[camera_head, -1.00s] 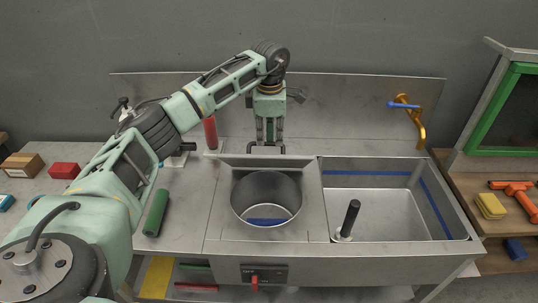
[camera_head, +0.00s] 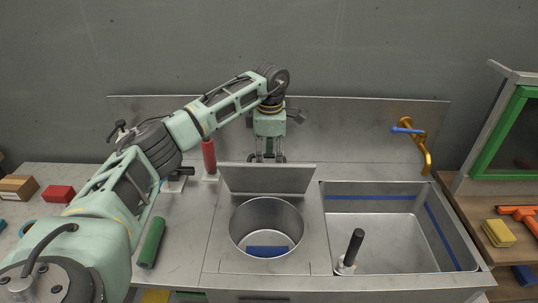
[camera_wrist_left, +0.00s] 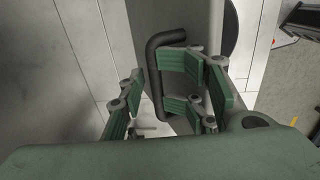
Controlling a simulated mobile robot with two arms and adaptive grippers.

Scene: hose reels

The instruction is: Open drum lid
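The drum (camera_head: 266,228) is a round metal well in the steel counter, and its inside shows. Its flat grey lid (camera_head: 267,179) stands raised along the drum's back edge, leaning away from the opening. My left gripper (camera_head: 267,158) is behind the lid, pointing down, with its fingertips partly hidden by the lid's top edge. In the left wrist view, the green-padded fingers are spread apart on either side of the lid's dark bar handle (camera_wrist_left: 154,85), with a gap showing between them. My right gripper does not show.
A sink basin (camera_head: 388,235) with a black-handled post (camera_head: 352,247) lies right of the drum. A yellow tap (camera_head: 421,150) is at the back. Boxes lie far left.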

